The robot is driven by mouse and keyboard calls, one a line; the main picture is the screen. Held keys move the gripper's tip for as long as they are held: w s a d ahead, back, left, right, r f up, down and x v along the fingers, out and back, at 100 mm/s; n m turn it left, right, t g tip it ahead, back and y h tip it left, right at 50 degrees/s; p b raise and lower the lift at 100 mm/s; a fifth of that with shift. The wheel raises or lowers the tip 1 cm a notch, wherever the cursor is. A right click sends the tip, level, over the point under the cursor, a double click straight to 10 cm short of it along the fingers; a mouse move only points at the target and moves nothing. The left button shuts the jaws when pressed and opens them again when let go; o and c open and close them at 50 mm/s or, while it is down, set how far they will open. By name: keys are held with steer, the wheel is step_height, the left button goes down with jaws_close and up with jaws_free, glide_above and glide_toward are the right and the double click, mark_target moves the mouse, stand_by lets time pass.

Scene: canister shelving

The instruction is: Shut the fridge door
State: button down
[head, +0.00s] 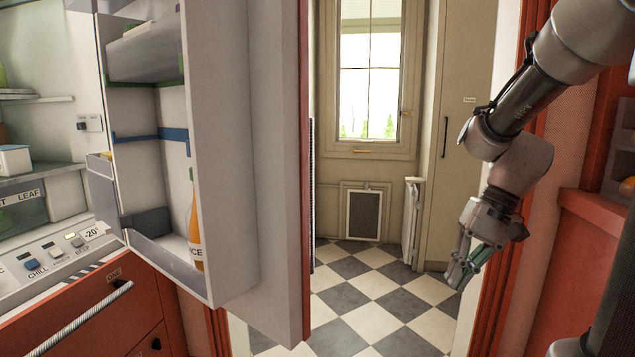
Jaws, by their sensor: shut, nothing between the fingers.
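The fridge door (273,170) stands open, swung out toward me, in the left half of the head view. Its inner side faces left and has shelves, a blue bar and a bottle with orange contents (194,225) in the lower bin. The fridge interior (40,150) shows at the far left, partly cut off by the frame. My gripper (460,275) is shut and empty, pointing down and left. In the picture it is well to the right of the door, with a clear gap between them.
Red drawers (110,310) with a striped handle are below the fridge. A doorway with a checkered floor (370,295) opens behind the gap, with a window (370,75) beyond. A red-framed wall (560,200) is at the right, close to my arm.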

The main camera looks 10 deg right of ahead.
steer(key=w+a+r+y, duration=0.2)
steer(key=w+a+y, duration=0.4)
steer(key=w, duration=0.1)
steer(key=w+a+r+n+y, duration=0.2)
steer(key=w+a+r+y, duration=0.1)
steer(key=r, duration=0.4)
steer(key=w+a+r+n+y, duration=0.2)
steer(key=w+a+r+y, duration=0.15)
steer(key=r, duration=0.35)
steer(key=s+a, duration=0.3)
steer(key=a, duration=0.9)
steer(key=shift+s, duration=0.25)
steer(key=shift+y, duration=0.25)
